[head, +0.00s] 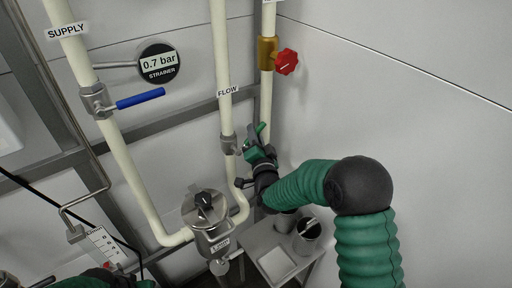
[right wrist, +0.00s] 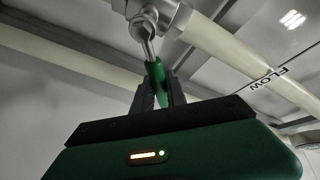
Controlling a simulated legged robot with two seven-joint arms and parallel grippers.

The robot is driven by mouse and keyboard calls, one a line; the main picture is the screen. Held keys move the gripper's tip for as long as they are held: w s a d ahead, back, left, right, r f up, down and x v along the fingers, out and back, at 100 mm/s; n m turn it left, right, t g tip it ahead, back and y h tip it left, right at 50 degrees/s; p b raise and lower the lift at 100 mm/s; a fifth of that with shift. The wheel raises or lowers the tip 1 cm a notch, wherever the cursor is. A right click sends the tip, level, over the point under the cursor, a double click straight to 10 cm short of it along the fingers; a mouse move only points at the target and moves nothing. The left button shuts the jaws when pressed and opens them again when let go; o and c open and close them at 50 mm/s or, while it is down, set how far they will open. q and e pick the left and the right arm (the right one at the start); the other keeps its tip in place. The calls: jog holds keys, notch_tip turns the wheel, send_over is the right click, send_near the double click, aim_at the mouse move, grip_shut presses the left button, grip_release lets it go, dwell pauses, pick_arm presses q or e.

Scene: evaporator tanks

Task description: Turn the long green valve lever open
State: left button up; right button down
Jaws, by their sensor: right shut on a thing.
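The green valve lever (right wrist: 155,72) runs from a metal valve (right wrist: 150,22) down between the two dark fingers of my right gripper (right wrist: 161,98) in the right wrist view. The fingers are shut on the lever's grip. In the head view the valve body (head: 229,144) sits on the pipe marked FLOW, and my right gripper (head: 255,146) is just right of it. The gripper hides much of the lever there. Part of my left arm shows at the bottom left edge, but its gripper is out of view.
A blue-handled valve (head: 140,99) sits on the SUPPLY pipe at left, below a 0.7 bar gauge (head: 159,63). A red knob (head: 286,62) is on the right pipe. A metal strainer pot (head: 204,208) and a small grey table (head: 262,238) stand below. The right wall is bare.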

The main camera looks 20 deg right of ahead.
jog(key=a+r+n+t+y+b, duration=0.1)
jog(key=n+b, duration=0.2)
jog(key=s+a+r+n+t+y+b, duration=0.1)
jog(key=n+b, duration=0.2)
jog(key=b, duration=0.1)
jog(key=a+r+n+t+y+b, duration=0.1)
jog(key=a+n+b, duration=0.1)
jog(key=n+b, duration=0.1)
jog(key=shift+s+b, duration=0.3)
jog(key=shift+s+a+r+n+y+b, duration=0.15)
jog(key=shift+a+n+y+b, duration=0.35)
jog(key=shift+n+b, duration=0.4)
jog(key=shift+s+a+r+n+y+b, duration=0.15)
jog(key=shift+a+n+y+b, duration=0.35)
jog(key=shift+n, duration=0.7)
jog(key=c, duration=1.3)
grip_release()
jog(key=shift+s, duration=0.15)
jog(key=shift+c, duration=0.2)
jog(key=shift+f, duration=0.1)
